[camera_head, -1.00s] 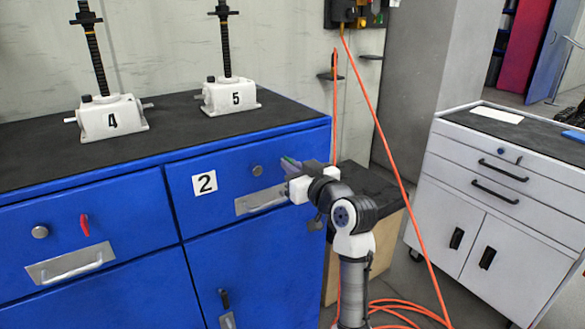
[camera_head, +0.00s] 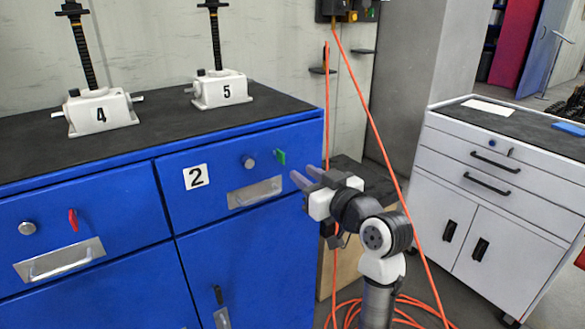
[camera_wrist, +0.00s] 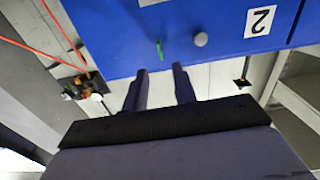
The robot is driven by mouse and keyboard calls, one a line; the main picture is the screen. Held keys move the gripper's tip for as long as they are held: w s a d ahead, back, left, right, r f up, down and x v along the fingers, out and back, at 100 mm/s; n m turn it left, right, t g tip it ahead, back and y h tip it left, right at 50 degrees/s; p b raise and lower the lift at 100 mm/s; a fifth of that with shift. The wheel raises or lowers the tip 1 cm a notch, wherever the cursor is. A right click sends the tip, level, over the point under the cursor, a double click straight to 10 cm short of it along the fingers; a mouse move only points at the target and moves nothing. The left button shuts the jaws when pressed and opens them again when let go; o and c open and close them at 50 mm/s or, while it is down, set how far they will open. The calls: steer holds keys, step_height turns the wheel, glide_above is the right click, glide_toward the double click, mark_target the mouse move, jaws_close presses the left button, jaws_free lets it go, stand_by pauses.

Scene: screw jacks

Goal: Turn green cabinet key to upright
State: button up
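The green key (camera_head: 280,156) sits in the blue cabinet's front, at the upper right of the drawer marked 2. It stands about upright in the head view. It also looks nearly vertical in the wrist view (camera_wrist: 159,48), where the picture is upside down. My gripper (camera_head: 303,174) is just in front of and to the lower right of the key, clear of it. In the wrist view its two fingers (camera_wrist: 159,71) are apart with nothing between them, and the key shows beyond the gap.
A round metal knob (camera_head: 249,162) is left of the key, and a drawer handle (camera_head: 256,192) is below. A red key (camera_head: 73,220) is on the left drawer. Screw jacks 4 (camera_head: 101,112) and 5 (camera_head: 221,89) stand on top. An orange hose (camera_head: 375,130) hangs behind my arm.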

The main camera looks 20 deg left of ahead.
steer(key=v, duration=0.5)
